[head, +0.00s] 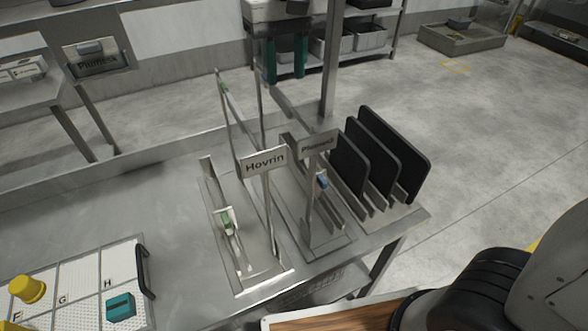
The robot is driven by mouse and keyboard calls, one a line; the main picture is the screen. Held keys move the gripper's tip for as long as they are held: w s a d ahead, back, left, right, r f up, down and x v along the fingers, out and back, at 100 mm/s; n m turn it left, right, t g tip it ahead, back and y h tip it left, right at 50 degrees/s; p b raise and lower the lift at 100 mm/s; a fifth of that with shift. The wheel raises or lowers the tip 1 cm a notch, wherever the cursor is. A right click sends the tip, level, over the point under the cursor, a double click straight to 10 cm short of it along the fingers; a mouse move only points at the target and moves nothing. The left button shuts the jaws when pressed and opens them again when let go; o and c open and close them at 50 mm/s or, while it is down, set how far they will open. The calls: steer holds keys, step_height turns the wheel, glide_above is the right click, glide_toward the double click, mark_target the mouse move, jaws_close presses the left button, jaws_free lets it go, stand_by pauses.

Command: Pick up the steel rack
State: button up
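On the steel table (100,190) stand several steel holders, and I cannot tell for sure which one the task calls the steel rack. A long steel holder (262,278) has an upright post with a "Hovrin" sign (265,161) and a small green-and-white piece (228,219) in it. To its right, another steel holder (318,245) carries a second sign (319,144) and a small blue piece (321,180). Farther right, several black panels (404,158) stand upright in steel slots. My gripper is not in view; a dark part of my arm fills the bottom right.
A white gridded board (75,262) with lettered cells lies at the bottom left, with a yellow knob (28,288), a teal block (120,306) and a black handle. A wood-topped surface (335,318) is at the bottom. Concrete floor (490,120) lies open at right.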

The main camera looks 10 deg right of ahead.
mark_target(279, 91)
steer(key=shift+w+a+f, duration=0.15)
steer(key=shift+a+f, duration=0.1)
steer(key=shift+a, duration=0.2)
step_height(279, 91, down, 7)
steer(key=shift+a+f, duration=0.15)
steer(key=shift+f, duration=0.05)
jaws_close()
steer(key=shift+r, duration=0.1)
stand_by(1.1)
